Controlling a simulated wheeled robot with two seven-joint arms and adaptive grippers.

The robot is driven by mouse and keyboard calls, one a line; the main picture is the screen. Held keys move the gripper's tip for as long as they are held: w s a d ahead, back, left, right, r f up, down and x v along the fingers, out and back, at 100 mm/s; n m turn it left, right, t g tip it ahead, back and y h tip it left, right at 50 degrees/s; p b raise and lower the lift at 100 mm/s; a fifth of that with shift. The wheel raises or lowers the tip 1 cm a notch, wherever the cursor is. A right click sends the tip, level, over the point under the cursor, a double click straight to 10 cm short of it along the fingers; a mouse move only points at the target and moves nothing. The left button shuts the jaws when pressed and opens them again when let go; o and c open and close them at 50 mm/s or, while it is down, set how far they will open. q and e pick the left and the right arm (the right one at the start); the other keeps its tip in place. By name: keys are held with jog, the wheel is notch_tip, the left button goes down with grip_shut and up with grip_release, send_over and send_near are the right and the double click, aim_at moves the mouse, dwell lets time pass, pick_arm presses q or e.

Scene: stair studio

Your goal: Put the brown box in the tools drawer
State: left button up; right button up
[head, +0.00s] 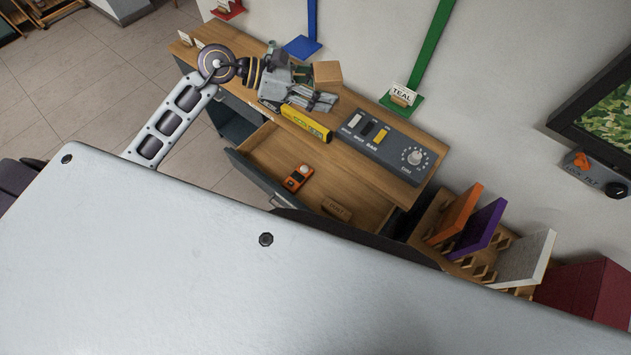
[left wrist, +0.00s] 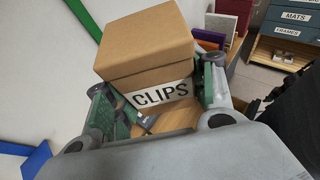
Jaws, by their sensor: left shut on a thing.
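The brown box (head: 327,74) is a small cardboard box, held above the desk top near the wall. In the left wrist view the brown box (left wrist: 148,45) has a label reading CLIPS. My left gripper (head: 312,84) is shut on it, with one finger at each side in the left wrist view. An open wooden drawer (head: 262,140) sticks out of the desk below and holds an orange device (head: 297,177) and a small wooden block (head: 337,210) with unclear lettering. Whether it is the tools drawer cannot be read. My right gripper is not in view.
A yellow level (head: 307,122) and a grey control panel (head: 387,143) with a dial lie on the desk top (head: 354,102). A rack with coloured panels (head: 478,228) stands at the right. The drawer has bare floor between its contents. My large pale body part covers the lower picture.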

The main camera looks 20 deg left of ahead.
aim_at(338, 100)
pick_arm(q)
jog(key=shift+s+d+r+m+g, duration=0.15)
jog(key=shift+d+r+m+g, duration=0.15)
jog(key=shift+d, duration=0.25)
jog(key=shift+s+d+r+m+g, duration=0.1)
jog(key=shift+s+d+r+g, duration=0.1)
jog(key=shift+d+r, duration=0.25)
jog(key=shift+s+d+r+m+g, duration=0.2)
jog(key=shift+d, duration=0.45)
jog(key=shift+s+d+r+m+g, duration=0.15)
jog(key=shift+s+d+m+g, duration=0.05)
jog(key=shift+d, duration=0.4)
jog(key=shift+s+f, duration=0.4)
jog(key=shift+f, duration=0.35)
jog(key=w+a+f+n+t+y, duration=0.2)
jog(key=a+f+n+t, duration=0.3)
jog(key=a, duration=0.5)
jog(key=shift+w+a+f+y, duration=0.15)
jog(key=shift+a+f+y, duration=0.2)
jog(key=shift+f, duration=0.6)
jog(key=shift+f+n+t, duration=0.1)
jog(key=shift+n+t, duration=0.2)
